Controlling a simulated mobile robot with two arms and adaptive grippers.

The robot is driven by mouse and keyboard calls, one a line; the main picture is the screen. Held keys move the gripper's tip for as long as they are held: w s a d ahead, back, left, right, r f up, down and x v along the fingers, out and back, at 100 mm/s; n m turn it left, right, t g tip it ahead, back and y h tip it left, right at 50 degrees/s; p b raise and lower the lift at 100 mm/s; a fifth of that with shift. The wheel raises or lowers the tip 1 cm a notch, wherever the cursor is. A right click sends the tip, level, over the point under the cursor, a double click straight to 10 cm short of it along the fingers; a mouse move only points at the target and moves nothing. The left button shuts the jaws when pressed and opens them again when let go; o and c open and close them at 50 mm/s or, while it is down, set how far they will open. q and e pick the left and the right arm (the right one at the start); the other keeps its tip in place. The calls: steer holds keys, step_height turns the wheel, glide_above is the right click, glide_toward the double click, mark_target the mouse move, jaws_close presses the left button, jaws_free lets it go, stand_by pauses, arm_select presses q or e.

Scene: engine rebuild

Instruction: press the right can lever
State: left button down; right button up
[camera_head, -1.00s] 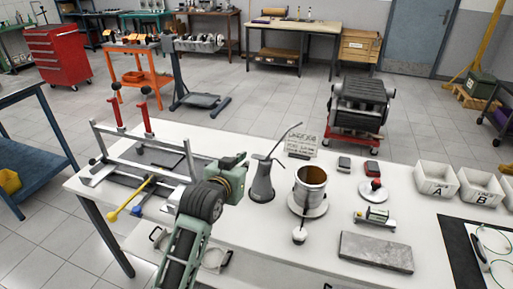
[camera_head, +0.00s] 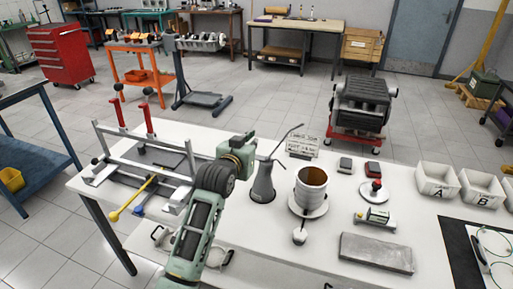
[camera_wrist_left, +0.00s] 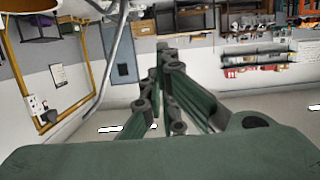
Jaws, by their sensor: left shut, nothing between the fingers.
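A dark grey oil can (camera_head: 262,187) with a long thin spout stands upright on the white table. Its spout leans up to the right; a lever cannot be made out in the head view. My left gripper (camera_head: 250,139) is beside the can's upper left and overlaps it in the picture, so contact cannot be told. In the left wrist view the fingers (camera_wrist_left: 166,72) are together and hold nothing. A grey curved tube (camera_wrist_left: 112,62), likely the spout, rises left of them. My right gripper is not in view.
A metal frame with red posts (camera_head: 149,120) stands left of my arm. A small sign (camera_head: 303,146) is behind the can. A grey slab (camera_head: 377,252), a small gauge block (camera_head: 375,218) and white bins (camera_head: 437,180) are to the right.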

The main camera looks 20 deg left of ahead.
arm_select(q)
glide_above(259, 157)
steer(key=s, duration=0.2)
step_height(259, 157, down, 5)
steer(key=shift+w+a+f+p, duration=0.1)
steer(key=shift+w+a+p, duration=0.05)
steer(key=shift+p, duration=0.65)
